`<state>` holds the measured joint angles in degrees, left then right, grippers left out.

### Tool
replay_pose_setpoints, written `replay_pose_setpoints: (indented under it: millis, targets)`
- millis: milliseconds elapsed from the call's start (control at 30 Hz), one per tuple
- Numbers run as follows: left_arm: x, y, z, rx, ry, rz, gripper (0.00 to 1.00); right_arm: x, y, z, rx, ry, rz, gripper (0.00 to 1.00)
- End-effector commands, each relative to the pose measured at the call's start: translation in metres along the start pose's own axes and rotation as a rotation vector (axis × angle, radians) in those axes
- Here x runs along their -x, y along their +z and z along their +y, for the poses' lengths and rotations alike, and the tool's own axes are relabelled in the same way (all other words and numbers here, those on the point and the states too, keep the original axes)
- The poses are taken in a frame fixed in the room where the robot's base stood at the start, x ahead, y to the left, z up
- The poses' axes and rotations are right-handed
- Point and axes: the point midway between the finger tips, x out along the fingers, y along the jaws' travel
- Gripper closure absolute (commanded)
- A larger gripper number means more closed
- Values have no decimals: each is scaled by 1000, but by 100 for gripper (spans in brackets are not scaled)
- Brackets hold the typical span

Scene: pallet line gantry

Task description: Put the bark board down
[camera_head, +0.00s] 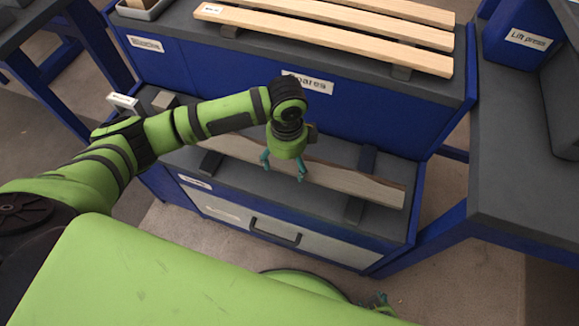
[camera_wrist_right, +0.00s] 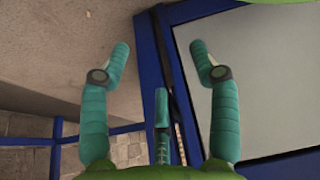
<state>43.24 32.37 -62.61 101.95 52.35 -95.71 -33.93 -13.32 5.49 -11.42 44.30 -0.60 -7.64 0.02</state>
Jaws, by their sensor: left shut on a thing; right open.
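The bark board (camera_head: 350,183) is a long pale plank with a wavy dark edge, lying lengthwise over the lower grey shelf of the blue bench in the head view. Dark support blocks (camera_head: 355,210) show beneath it. I cannot tell whether it touches them or hangs just above. My left gripper (camera_head: 284,170) points down over the board left of its middle, shut on it, with teal fingers in front of the wood. My right gripper (camera_wrist_right: 160,50) is open and empty in the right wrist view, its fingers spread.
Several straight planks (camera_head: 330,38) lie on the upper grey top, above a "Spares" label (camera_head: 308,83). A drawer front with a dark handle (camera_head: 275,232) is below the shelf. A grey-topped table (camera_head: 520,170) stands at the right, with a blue "Lift press" unit (camera_head: 527,40).

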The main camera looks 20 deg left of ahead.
Motion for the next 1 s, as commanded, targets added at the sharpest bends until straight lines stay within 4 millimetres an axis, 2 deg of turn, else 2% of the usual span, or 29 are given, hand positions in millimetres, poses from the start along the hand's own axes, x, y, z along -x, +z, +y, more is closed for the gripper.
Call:
replay_pose_setpoints:
  millis: [100,233,500,700,867,900,933,1000]
  targets:
    - [-6,-2,-11,0,-2,1,61,-3,-6,1,1,2,15,38]
    - [-12,-2,-12,0,0,0,61,-4,-7,1,1,2,18,38]
    - [-47,-2,-12,0,0,0,61,-10,-15,2,3,4,48,38]
    - [-46,-2,-12,-1,-2,0,61,-11,-33,5,5,8,78,38]
    - [-50,-2,-12,0,-1,0,61,-11,-36,6,5,9,82,38]
    - [-50,-2,-12,-1,-1,0,6,-11,-36,6,5,9,80,38]
    - [-50,-2,-12,-1,-1,0,0,-11,-35,6,5,9,79,38]
    - [-50,-2,-12,-1,-1,0,0,-11,-34,6,5,9,76,38]
